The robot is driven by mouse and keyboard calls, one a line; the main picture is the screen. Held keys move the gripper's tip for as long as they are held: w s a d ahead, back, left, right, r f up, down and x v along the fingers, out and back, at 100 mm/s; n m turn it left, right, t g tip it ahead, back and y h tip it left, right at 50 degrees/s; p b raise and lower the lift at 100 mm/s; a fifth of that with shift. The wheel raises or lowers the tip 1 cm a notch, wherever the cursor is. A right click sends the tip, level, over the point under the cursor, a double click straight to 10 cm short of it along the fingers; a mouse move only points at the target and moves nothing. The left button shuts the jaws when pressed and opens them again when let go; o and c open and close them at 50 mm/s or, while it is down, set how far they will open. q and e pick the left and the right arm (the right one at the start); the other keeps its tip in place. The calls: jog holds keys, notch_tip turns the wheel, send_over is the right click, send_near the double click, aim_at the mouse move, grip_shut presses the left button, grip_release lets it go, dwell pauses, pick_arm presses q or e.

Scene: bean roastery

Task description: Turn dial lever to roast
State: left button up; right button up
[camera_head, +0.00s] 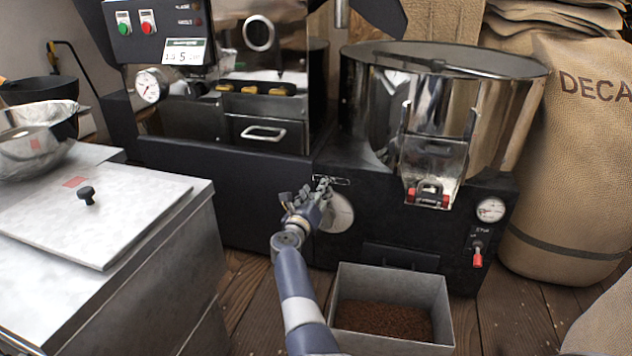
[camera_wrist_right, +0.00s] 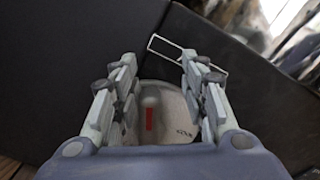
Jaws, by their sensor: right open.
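The dial (camera_head: 339,213) is a pale round plate on the black front of the roaster base. My right gripper (camera_head: 315,190) is in front of its left part and hides some of it. In the right wrist view, the dial (camera_wrist_right: 172,106) lies beyond and between the open fingers of my right gripper (camera_wrist_right: 157,62). A short light lever with a red stripe (camera_wrist_right: 149,120) stands on the dial between the fingers. I cannot tell whether either finger touches it. Dark lettering shows at the dial's right. My left gripper is out of view.
A metal bin (camera_head: 440,298) with brown grounds stands on the floor below the dial. A steel-topped cabinet (camera_head: 150,265) is at the left. The steel cooling drum (camera_head: 505,115) is above right, with a gauge (camera_head: 490,209) and a red-tipped switch (camera_head: 477,257). A sack (camera_head: 575,170) stands at the right.

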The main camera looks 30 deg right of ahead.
notch_tip(320, 180, up, 6)
jog(key=shift+f, duration=0.25)
dwell(0.4)
